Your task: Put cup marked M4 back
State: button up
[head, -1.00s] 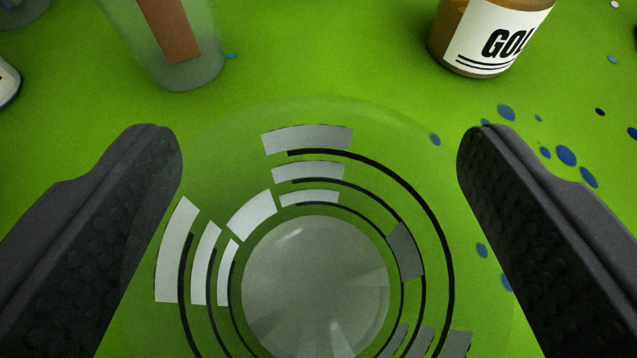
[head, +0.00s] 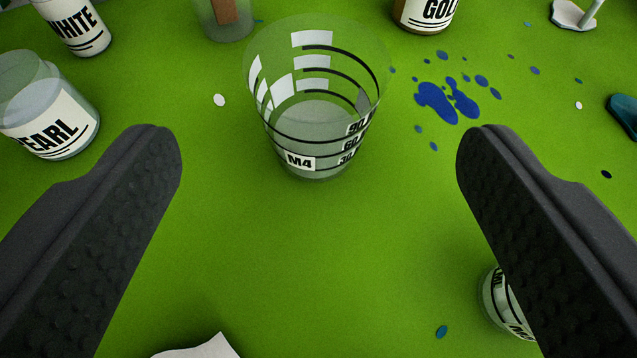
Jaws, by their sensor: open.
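The clear cup marked M4 (head: 301,162) stands upright on the green surface, in the upper middle of the head view. It has black measuring rings and white patches, and looks empty. My gripper (head: 318,140) is open, with one dark finger at the left and one at the right. The cup is between the finger directions but farther off, apart from both fingers.
At the left stand a jar labelled PEARL (head: 50,122) and one labelled WHITE (head: 76,24). A GOLD jar (head: 428,14) and a cup with a brown stick (head: 224,18) are at the back. Another cup (head: 497,300) is partly hidden by my right finger. Blue spots (head: 437,101) mark the surface.

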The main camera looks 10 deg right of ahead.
jog(key=shift+v, duration=1.3)
notch_tip(320, 180, up, 21)
jog(key=s+t, duration=0.2)
jog(key=s+r, duration=0.6)
jog(key=r, duration=0.4)
jog(key=s+r+y, duration=0.1)
jog(key=s+r, duration=0.6)
jog(key=r, duration=0.3)
jog(key=shift+d+r+n+t, duration=0.2)
jog(key=shift+r+n+t, duration=0.1)
jog(key=shift+r+n, duration=0.1)
